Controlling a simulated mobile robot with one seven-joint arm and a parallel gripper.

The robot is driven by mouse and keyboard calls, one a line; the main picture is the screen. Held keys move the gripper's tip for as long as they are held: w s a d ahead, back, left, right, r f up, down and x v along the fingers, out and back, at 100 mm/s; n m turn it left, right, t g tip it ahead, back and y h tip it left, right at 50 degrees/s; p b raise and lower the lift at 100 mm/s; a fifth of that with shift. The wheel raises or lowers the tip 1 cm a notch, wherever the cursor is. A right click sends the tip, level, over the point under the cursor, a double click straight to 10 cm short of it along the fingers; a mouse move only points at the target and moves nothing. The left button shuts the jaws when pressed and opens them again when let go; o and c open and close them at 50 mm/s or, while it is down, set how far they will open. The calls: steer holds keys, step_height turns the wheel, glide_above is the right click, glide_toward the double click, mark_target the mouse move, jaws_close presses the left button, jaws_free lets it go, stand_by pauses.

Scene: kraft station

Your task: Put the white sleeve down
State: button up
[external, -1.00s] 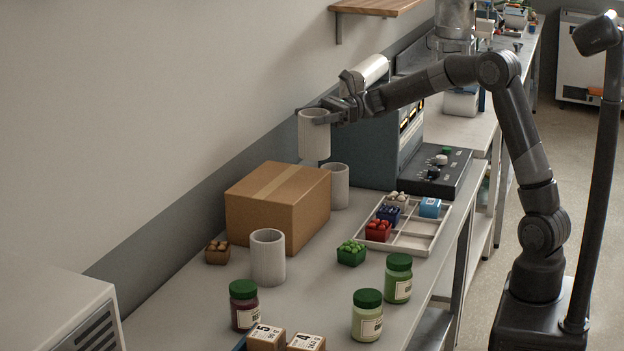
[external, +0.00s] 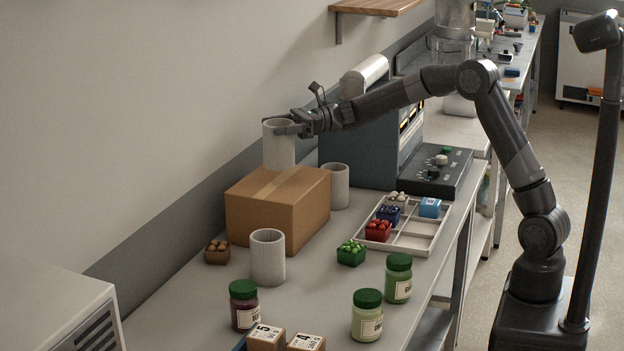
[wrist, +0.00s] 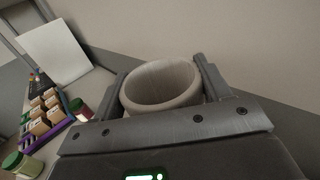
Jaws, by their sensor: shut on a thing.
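My gripper (external: 278,127) is shut on a white sleeve (external: 278,150), a hollow upright cylinder. The sleeve is at the far side of the cardboard box (external: 265,222), by the wall; its lower end is hidden by or meets the box, and I cannot tell whether it touches. In the wrist view the sleeve's open rim (wrist: 160,84) shows between my two fingers. Two more white sleeves stand upright on the bench: one (external: 268,258) in front of the box and one (external: 337,188) behind it on the right.
A divided tray (external: 425,240) with small coloured boxes lies right of the box. Green-lidded jars (external: 367,316) stand near the front edge. A green punnet (external: 351,253) and a brown one (external: 217,252) stand on the bench. A grey machine (external: 375,150) is behind.

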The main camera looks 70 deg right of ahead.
mark_target(266, 143)
steer(key=shift+f, duration=2.05)
steer(key=o, duration=1.2)
steer(key=shift+f, duration=0.15)
